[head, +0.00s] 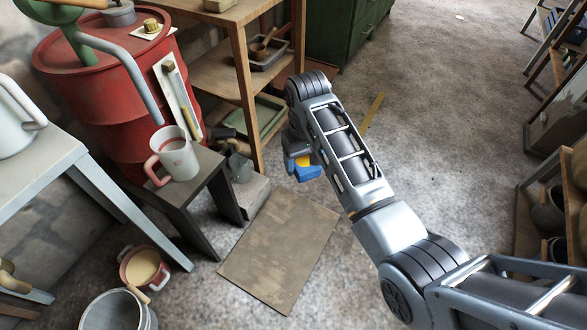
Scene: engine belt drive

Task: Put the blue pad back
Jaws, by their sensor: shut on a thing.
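My gripper (296,156) hangs in the air at the middle of the head view, at the end of my arm, with its fingers mostly hidden behind the wrist. It is shut on the blue pad (309,173), a small blue piece showing just below the wrist. A small yellow patch (302,160) shows against the blue pad; I cannot tell whether it is part of it. The pad is clear of the furniture, above and to the right of a flat brown board (279,245) on the floor.
A red drum (98,95) with a pump stands at the left. A dark stool (207,163) bears a mug (175,153). A wooden shelf (245,75) and a green cabinet (343,35) stand behind. Pots lie at the lower left. Shelving (556,200) lines the right. The floor between is open.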

